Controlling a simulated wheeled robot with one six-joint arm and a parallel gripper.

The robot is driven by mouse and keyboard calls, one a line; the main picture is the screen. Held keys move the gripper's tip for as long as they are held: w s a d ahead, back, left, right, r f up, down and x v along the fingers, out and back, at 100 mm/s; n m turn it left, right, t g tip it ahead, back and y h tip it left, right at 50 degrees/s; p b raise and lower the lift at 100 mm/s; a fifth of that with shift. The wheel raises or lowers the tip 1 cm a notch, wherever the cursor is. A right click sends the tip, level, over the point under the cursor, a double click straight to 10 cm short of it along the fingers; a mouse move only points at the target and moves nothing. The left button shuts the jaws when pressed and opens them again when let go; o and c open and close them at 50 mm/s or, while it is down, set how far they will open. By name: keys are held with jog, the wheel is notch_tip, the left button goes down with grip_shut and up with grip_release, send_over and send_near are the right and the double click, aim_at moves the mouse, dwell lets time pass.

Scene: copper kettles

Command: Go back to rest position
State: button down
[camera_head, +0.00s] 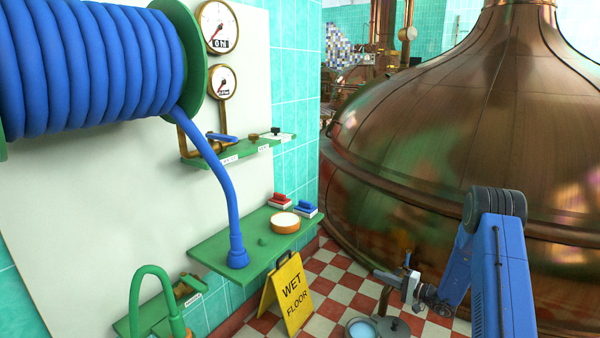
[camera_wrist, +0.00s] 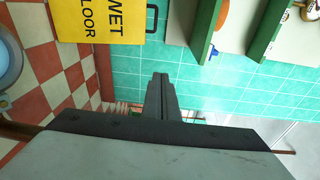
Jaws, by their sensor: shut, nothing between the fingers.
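My gripper (camera_head: 380,275) is in the lower right of the head view, at the end of my blue arm, pointing left. It is in the air in front of the large copper kettle (camera_head: 450,130). In the wrist view the two fingers of my gripper (camera_wrist: 160,77) are together with nothing between them. They point towards the turquoise tiled wall (camera_wrist: 185,72) and touch nothing that I can see.
A yellow wet floor sign (camera_head: 292,292) stands left of my gripper. A green shelf (camera_head: 225,245) on the wall holds brushes and a round orange-rimmed thing (camera_head: 285,222). A blue hose (camera_head: 222,185) hangs from a reel. Checkered floor (camera_head: 335,272) lies open between.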

jog(key=s+a+r+n+g, duration=0.2)
jog(key=s+a+r+g, duration=0.1)
jog(key=s+a+r, duration=0.3)
jog(key=s+a+r+n+g, duration=0.2)
jog(key=s+a+r+g, duration=0.1)
jog(key=r, duration=0.6)
jog(key=s+a+r+n+g+h, duration=0.1)
jog(key=s+a+r+n+g, duration=0.15)
jog(key=s+r, duration=0.4)
jog(key=s+a+r+n+g+h, duration=0.1)
jog(key=s+a+r+g, duration=0.2)
jog(key=s, duration=0.7)
jog(key=s+d+r+t+h, duration=0.1)
jog(key=s+d+r+h, duration=0.1)
jog(key=s, duration=0.8)
jog(key=s+d+r+t+h, duration=0.2)
jog(key=s+d+r+h, duration=0.1)
jog(key=s, duration=0.7)
jog(key=s+d+r+t+h, duration=0.2)
jog(key=s+d+h, duration=0.3)
jog(key=s, duration=0.5)
jog(key=shift+r+n+h, duration=0.35)
jog(key=shift+h, duration=0.45)
